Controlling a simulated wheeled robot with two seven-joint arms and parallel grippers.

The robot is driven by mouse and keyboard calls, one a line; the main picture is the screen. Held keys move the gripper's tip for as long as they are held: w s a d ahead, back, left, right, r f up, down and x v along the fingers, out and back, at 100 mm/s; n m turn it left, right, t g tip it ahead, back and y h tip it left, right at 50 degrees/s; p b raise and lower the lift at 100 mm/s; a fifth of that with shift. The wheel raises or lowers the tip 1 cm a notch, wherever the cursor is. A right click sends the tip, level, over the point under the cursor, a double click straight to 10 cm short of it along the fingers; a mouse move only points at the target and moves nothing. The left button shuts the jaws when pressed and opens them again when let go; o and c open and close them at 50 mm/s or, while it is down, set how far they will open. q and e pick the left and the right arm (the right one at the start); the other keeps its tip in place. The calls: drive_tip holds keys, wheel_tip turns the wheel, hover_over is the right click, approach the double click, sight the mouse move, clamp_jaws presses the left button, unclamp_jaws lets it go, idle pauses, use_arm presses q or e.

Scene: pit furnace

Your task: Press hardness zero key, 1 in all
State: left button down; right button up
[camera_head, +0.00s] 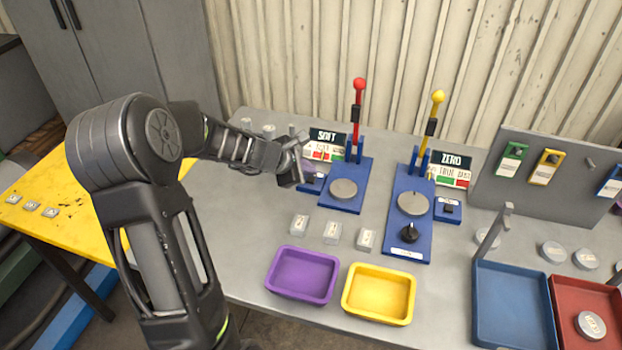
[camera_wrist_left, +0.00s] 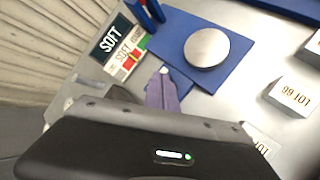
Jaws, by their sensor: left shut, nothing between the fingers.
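Two blue testers stand on the grey bench: one with a red-knobbed lever (camera_head: 358,85) and a SOFT display (camera_head: 327,136), one with a yellow-knobbed lever (camera_head: 438,97) and a ZERO display (camera_head: 452,160). Each has a small blue key box at its side, the left one (camera_head: 314,184) and the right one (camera_head: 447,209). My left gripper (camera_head: 299,178) is shut and empty, just above or beside the left key box; I cannot tell whether it touches. My right gripper is out of view.
Several labelled blocks (camera_head: 332,232) lie in front of the left tester. A purple tray (camera_head: 302,274) and a yellow tray (camera_head: 379,293) are at the front edge. Blue (camera_head: 513,308) and red trays (camera_head: 577,295) are at right, below a grey panel (camera_head: 550,175).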

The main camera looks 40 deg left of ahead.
sight(308, 181)
use_arm(q)
drive_tip(key=shift+f, duration=0.1)
idle(0.5)
drive_tip(key=shift+f+b, duration=0.35)
drive_tip(key=shift+b, duration=0.15)
drive_tip(key=shift+f+b, duration=0.35)
drive_tip(key=shift+b, duration=0.1)
idle(0.5)
drive_tip(key=shift+r, duration=0.1)
drive_tip(key=shift+r+p, duration=0.7)
drive_tip(key=shift+p, duration=0.05)
wheel_tip(308, 181, up, 5)
drive_tip(key=p, duration=0.4)
drive_tip(key=shift+p, duration=0.3)
idle(0.7)
